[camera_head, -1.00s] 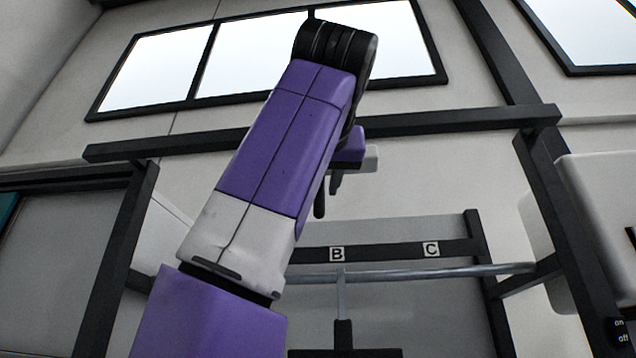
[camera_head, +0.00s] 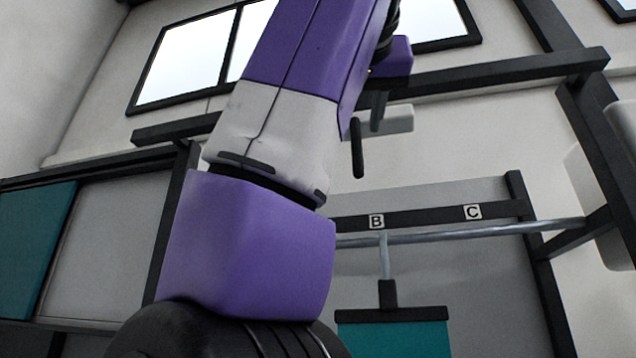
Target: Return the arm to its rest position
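My arm, purple and pale grey, rises through the middle of the view and covers part of the wall behind it. My gripper (camera_head: 367,132) hangs beside the arm's upper right side, below a purple wrist part. Its two dark fingers appear apart with pale wall between them, and I see nothing held. Its pale body is partly hidden behind a finger. A teal panel (camera_head: 395,339) hangs from a dark clamp bar on a metal rail (camera_head: 470,234), below the label B. The gripper is apart from the panel in the picture.
A dark bar (camera_head: 430,217) carries labels B and C above the rail. Dark frame posts (camera_head: 605,150) stand at the right. A grey board with a teal part (camera_head: 38,245) is at the left. A pale rounded box (camera_head: 622,180) is cut off at the right edge.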

